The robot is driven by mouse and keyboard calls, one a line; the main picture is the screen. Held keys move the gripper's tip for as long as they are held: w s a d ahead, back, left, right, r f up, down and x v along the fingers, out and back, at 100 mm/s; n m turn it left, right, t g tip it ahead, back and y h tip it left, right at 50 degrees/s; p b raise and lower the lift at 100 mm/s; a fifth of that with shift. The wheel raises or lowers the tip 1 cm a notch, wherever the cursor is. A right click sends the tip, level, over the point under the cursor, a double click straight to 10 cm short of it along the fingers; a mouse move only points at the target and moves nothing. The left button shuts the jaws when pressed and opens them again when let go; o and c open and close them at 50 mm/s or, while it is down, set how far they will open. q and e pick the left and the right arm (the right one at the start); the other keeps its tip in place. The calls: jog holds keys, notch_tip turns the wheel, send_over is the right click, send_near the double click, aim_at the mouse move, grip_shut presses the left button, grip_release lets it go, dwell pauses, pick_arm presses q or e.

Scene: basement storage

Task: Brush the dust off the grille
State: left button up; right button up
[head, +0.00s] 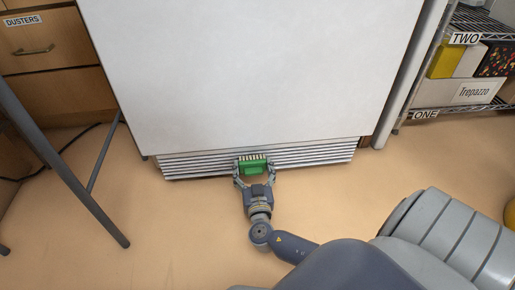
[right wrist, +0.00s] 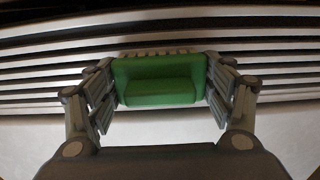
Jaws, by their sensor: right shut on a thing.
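The grille (head: 312,158) is a band of pale horizontal slats along the bottom of a large white appliance in the head view. It also fills the back of the right wrist view (right wrist: 40,75). A green brush (head: 253,167) with pale bristles is held in front of the grille, near its middle. My right gripper (head: 254,172) is shut on the brush, with a finger on each side of its green body (right wrist: 160,82). The bristles point at the slats; I cannot tell whether they touch. No separate dust is clear on the slats. My left gripper is not in view.
The white appliance (head: 255,70) stands above the grille. A drawer unit (head: 60,55) labelled DUSTERS stands at the left, with a dark metal leg frame (head: 60,155) before it. A wire shelf (head: 450,108) with boxes is at the right. The tan floor (head: 160,220) is mostly clear.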

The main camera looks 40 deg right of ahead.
aim_at(264, 167)
jog(key=shift+w+a+r, duration=0.1)
jog(key=shift+w+a, duration=0.45)
jog(key=shift+a, duration=0.3)
jog(key=shift+w+a+r, duration=0.1)
jog(key=shift+w+a, duration=0.4)
jog(key=shift+a, duration=0.3)
jog(key=shift+s+d+f, duration=0.2)
jog(key=shift+s+d, duration=0.5)
jog(key=shift+d, duration=0.05)
jog(key=c, duration=0.4)
jog(key=shift+s+d+f, duration=0.1)
jog(key=shift+s+d, duration=0.4)
jog(key=shift+d, duration=0.1)
jog(key=shift+s+d, duration=0.1)
jog(key=shift+d, duration=0.15)
jog(key=shift+s+d+r, duration=0.1)
jog(key=shift+s+d, duration=0.35)
jog(key=shift+d, duration=0.4)
jog(key=shift+s+d+r, duration=0.1)
jog(key=shift+s+d, duration=0.3)
jog(key=shift+d, duration=0.4)
jog(key=shift+w, duration=0.1)
